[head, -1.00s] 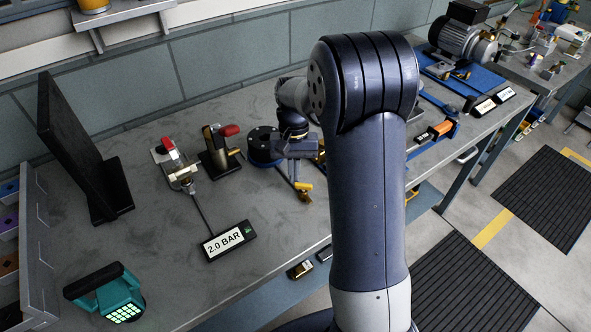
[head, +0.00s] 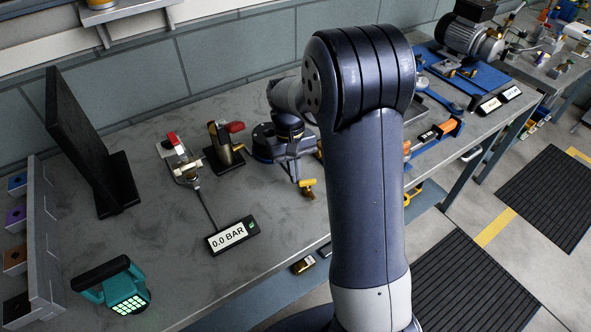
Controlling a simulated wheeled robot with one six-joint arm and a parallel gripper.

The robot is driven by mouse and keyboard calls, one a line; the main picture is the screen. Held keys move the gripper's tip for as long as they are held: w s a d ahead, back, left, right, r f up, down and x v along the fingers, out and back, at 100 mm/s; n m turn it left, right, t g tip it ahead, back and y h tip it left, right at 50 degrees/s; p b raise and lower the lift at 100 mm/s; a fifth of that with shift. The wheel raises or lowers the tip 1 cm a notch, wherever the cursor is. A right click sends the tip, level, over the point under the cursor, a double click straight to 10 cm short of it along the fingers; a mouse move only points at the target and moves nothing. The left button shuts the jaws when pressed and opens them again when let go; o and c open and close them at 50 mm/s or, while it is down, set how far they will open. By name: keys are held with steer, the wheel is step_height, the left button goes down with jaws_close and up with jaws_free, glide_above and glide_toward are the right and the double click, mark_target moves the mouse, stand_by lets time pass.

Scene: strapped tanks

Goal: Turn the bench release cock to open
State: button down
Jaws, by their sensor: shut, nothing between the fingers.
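A small brass cock with a yellow handle (head: 307,184), which looks like the bench release cock, sits near the front edge of the bench. My gripper (head: 296,176) is shut and empty, pointing down just left of and behind the yellow handle. I cannot tell whether it touches the handle. The handle's exact angle is too small to read. A black display (head: 232,236) on the bench reads 0.0 BAR and is wired to a red-tipped clamp (head: 180,160).
A second red-handled fixture (head: 223,147) and a dark round part (head: 262,141) stand close to my gripper. My arm hides part of the bench. The left middle bench is clear.

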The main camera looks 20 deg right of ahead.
steer(key=shift+s+a+n, duration=0.1)
steer(key=shift+s+n, duration=0.1)
steer(key=shift+n, duration=0.3)
steer(key=shift+s+a, duration=0.15)
stand_by(0.8)
stand_by(0.5)
steer(key=shift+s+d, duration=0.3)
steer(key=shift+d, duration=0.35)
